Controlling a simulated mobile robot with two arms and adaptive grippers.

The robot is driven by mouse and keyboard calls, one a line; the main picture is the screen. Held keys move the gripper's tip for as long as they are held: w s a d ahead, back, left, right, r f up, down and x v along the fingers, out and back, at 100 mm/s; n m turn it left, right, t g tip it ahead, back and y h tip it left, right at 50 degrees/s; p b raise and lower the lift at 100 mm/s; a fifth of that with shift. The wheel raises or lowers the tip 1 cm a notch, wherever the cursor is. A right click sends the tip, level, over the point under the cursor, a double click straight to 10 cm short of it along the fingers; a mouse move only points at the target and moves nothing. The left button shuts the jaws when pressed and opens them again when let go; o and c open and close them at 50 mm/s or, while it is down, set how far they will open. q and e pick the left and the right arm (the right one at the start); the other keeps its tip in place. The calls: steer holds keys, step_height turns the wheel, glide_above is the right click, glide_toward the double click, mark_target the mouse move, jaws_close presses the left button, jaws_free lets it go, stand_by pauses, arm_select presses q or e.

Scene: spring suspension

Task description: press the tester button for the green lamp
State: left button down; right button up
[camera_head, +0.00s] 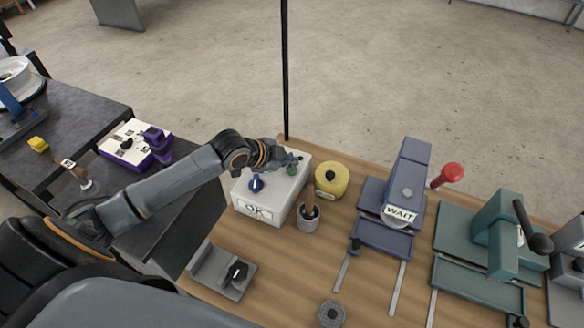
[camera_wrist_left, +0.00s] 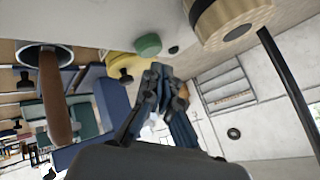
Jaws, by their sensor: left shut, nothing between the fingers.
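The white tester box (camera_head: 258,208) stands at the back left of the wooden table, with an "OK" panel on its front. A green round button-like piece (camera_head: 292,169) is on its top, and a blue piece (camera_head: 256,183) sits to its left. The green piece also shows in the left wrist view (camera_wrist_left: 148,44). My left gripper (camera_head: 298,160) is shut and empty, over the back of the box close to the green piece. In the left wrist view its fingers (camera_wrist_left: 165,78) are just below the green piece; I cannot tell whether they touch it. My right gripper is not in view.
A yellow round part (camera_head: 331,181) and a cup with a brown handle (camera_head: 308,217) stand right of the box. A blue fixture marked "WAIT" (camera_head: 405,180) and a green press (camera_head: 490,240) are farther right. A black pole (camera_head: 285,70) rises behind the box.

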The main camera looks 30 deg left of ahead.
mark_target(289, 171)
arm_select(q)
steer(key=shift+f, duration=0.35)
steer(key=shift+f, duration=0.6)
stand_by(0.6)
steer(key=shift+r+p, duration=0.9)
steer(key=shift+r, duration=0.1)
step_height(289, 171, up, 5)
steer(key=p, duration=0.5)
stand_by(0.8)
